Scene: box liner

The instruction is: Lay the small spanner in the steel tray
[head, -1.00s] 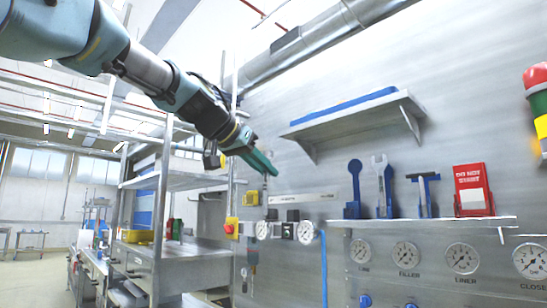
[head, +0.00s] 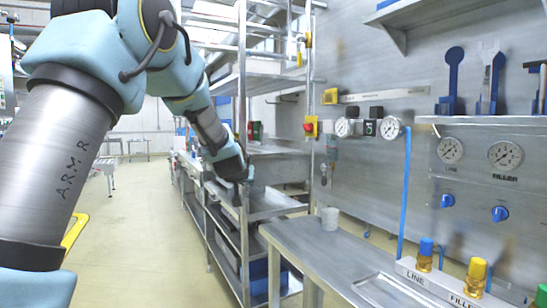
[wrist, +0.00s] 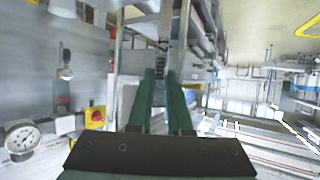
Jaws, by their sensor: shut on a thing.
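My gripper (head: 243,194) is at the end of my arm, low beside the steel rack in the head view. In the wrist view its two green fingers (wrist: 160,95) are shut on a slim grey thing, which I take to be the small spanner (wrist: 160,82). Its shape is mostly hidden between the fingers and blends with the rack posts behind. A silver spanner (head: 490,78) and a blue tool (head: 454,80) stand upright on the wall shelf, away from my gripper.
A steel bench (head: 325,250) with a small grey cup (head: 330,218) runs along the gauge panel. A shelved steel rack (head: 270,150) stands close to my gripper. Yellow and blue fittings (head: 475,275) stick up at the front right. Open floor (head: 130,230) lies to the left.

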